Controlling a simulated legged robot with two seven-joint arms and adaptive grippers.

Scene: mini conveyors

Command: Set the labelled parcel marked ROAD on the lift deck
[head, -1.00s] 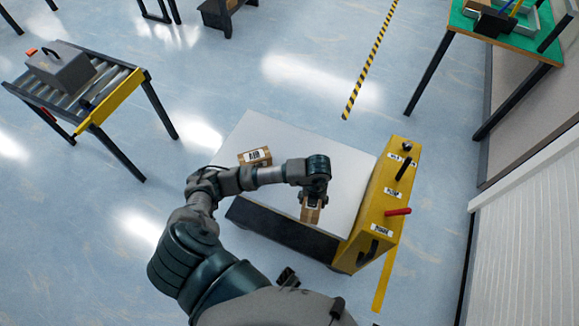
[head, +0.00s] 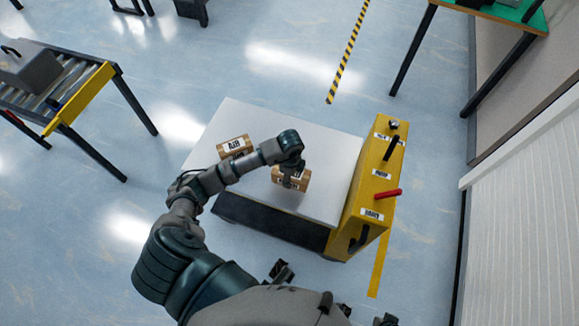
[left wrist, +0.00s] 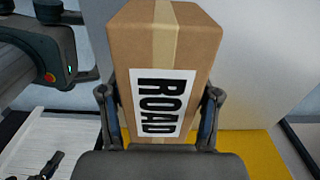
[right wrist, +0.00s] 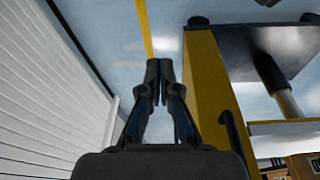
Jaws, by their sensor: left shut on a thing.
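The ROAD parcel (head: 291,179) is a brown cardboard box with a tape strip and a white label. The label reads ROAD in the left wrist view (left wrist: 160,105). My left gripper (head: 289,182) is shut on it, with one finger on each side. The parcel is over the lift deck (head: 325,160), a pale grey plate; whether it touches the deck I cannot tell. A second labelled parcel (head: 235,147) rests on the deck to the left. Its label is too small to read. My right gripper (right wrist: 160,70) is shut and empty, low beside the yellow lift housing (right wrist: 208,90).
A roller conveyor (head: 75,85) with a grey case is at upper left. A green-topped table (head: 500,8) is at upper right. The deck's far right part is clear.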

